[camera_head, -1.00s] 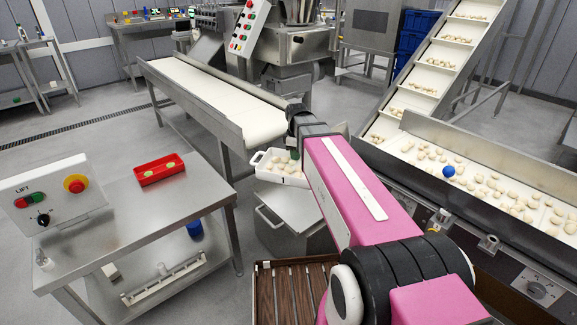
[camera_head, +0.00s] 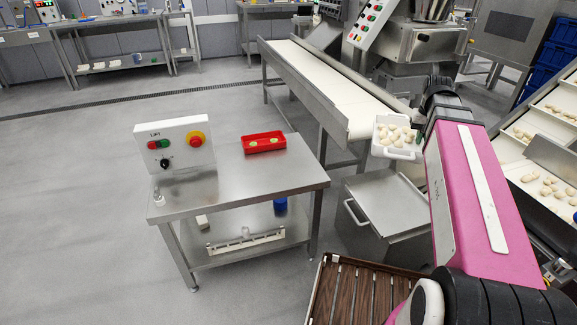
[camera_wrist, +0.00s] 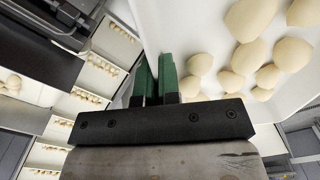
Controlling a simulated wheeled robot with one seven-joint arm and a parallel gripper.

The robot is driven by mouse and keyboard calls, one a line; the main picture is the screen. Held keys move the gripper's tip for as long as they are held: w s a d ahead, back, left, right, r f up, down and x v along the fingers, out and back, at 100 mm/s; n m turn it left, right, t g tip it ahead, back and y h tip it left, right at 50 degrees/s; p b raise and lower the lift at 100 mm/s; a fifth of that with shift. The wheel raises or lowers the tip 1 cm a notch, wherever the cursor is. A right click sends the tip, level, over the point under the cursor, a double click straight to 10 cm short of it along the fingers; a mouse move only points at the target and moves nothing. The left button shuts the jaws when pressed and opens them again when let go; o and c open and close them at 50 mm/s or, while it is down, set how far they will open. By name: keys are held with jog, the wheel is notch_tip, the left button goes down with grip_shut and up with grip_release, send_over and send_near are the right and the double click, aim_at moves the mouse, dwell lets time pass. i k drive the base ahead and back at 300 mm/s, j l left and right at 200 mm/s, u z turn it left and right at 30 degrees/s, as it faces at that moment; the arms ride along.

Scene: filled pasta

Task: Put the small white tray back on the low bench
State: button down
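The small white tray (camera_head: 391,153) holds several pale pasta pieces. In the head view it hangs level in the air at the end of my arm, by the near end of the white conveyor. My gripper (camera_wrist: 156,72) shows in the wrist view with its green fingers close together at the tray's white wall (camera_wrist: 178,22), shut on it. The arm hides the gripper in the head view. A low steel bench (camera_head: 235,190) stands to the left of the tray, with a lift control box (camera_head: 180,145) and a red tray (camera_head: 263,148) on top.
A lidded steel bin (camera_head: 390,205) stands below the white tray, right of the bench. A brown slatted crate (camera_head: 318,290) is at the bottom. The white conveyor (camera_head: 335,85) lies behind. The bench's front and right top are clear, with open floor to its left.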

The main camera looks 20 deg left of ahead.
aim_at(275, 171)
jog(key=k+j, duration=0.1)
jog(key=j, duration=0.3)
jog(key=k+j, duration=0.15)
jog(key=j, duration=0.3)
jog(key=k+j, duration=0.1)
jog(key=j, duration=0.3)
jog(key=k+j, duration=0.1)
jog(key=j, duration=0.35)
jog(key=k+j, duration=0.15)
jog(key=j, duration=0.25)
jog(key=k+j, duration=0.1)
jog(key=j, duration=0.3)
jog(key=j+z, duration=0.05)
